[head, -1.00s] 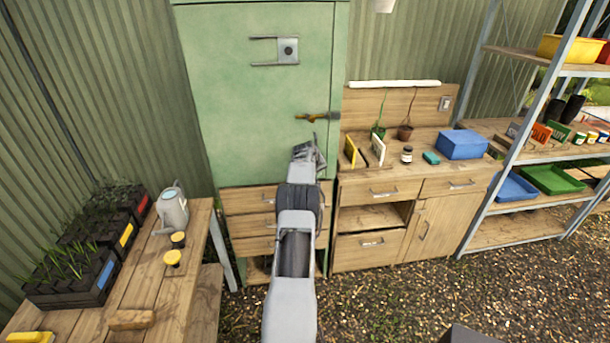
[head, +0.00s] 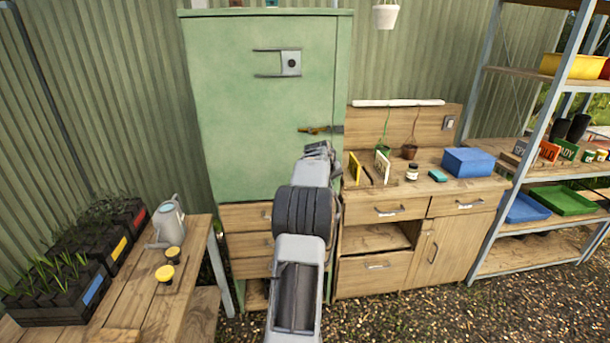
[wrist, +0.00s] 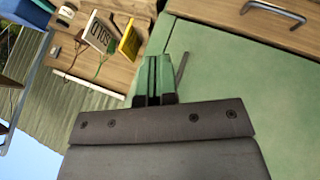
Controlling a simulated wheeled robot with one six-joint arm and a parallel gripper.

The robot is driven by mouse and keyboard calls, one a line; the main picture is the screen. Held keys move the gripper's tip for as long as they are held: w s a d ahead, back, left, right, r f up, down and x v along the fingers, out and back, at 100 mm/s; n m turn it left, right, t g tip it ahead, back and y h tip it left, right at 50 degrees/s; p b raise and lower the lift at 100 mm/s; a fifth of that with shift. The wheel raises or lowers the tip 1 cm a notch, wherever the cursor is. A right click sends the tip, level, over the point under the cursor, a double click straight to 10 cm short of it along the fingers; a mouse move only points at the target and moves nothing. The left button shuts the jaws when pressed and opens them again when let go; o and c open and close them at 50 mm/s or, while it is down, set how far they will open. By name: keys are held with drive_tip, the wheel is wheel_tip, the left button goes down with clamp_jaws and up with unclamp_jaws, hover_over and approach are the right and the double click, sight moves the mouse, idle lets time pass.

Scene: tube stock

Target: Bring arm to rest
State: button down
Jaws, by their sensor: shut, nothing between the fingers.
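My gripper (head: 318,148) is at the end of my raised arm, in front of the lower right part of the green cabinet (head: 240,110), just below its brass latch (head: 315,130). In the wrist view my gripper (wrist: 152,78) is shut and empty, its two fingers together. The green cabinet door (wrist: 230,80) fills the right of that view. The cabinet door looks closed. Whether the fingers touch the cabinet cannot be told.
A wooden workbench (head: 390,232) with a blue box (head: 468,162) stands right of the cabinet. A metal shelf rack (head: 485,225) is farther right. A slatted table (head: 190,265) with a watering can (head: 168,222) stands at the left. Gravel floor (head: 430,315) is free at the front right.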

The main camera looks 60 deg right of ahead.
drive_tip(key=shift+s+r, duration=0.1)
drive_tip(key=a+f+m+y, duration=0.1)
drive_tip(key=a+f+y, duration=0.1)
drive_tip(key=a+f, duration=0.25)
drive_tip(key=w+a+n+y, duration=0.1)
drive_tip(key=w+a, duration=0.2)
drive_tip(key=a, duration=0.7)
drive_tip(key=w+a+r+n+t+y, duration=0.1)
drive_tip(key=w+a, duration=0.2)
drive_tip(key=a, duration=0.6)
drive_tip(key=w+a+y, duration=0.1)
drive_tip(key=w+a, duration=0.2)
drive_tip(key=a, duration=0.7)
drive_tip(key=s+a+r+n+t+y, duration=0.1)
drive_tip(key=a+n, duration=0.3)
drive_tip(key=a, duration=1)
drive_tip(key=s+a+r+n+t+y, duration=0.1)
drive_tip(key=s+a+r+n+t, duration=0.1)
drive_tip(key=a, duration=1.2)
drive_tip(key=shift+s+a+r+n, duration=0.15)
drive_tip(key=shift+s+a+n, duration=0.1)
drive_tip(key=shift+s+n, duration=0.65)
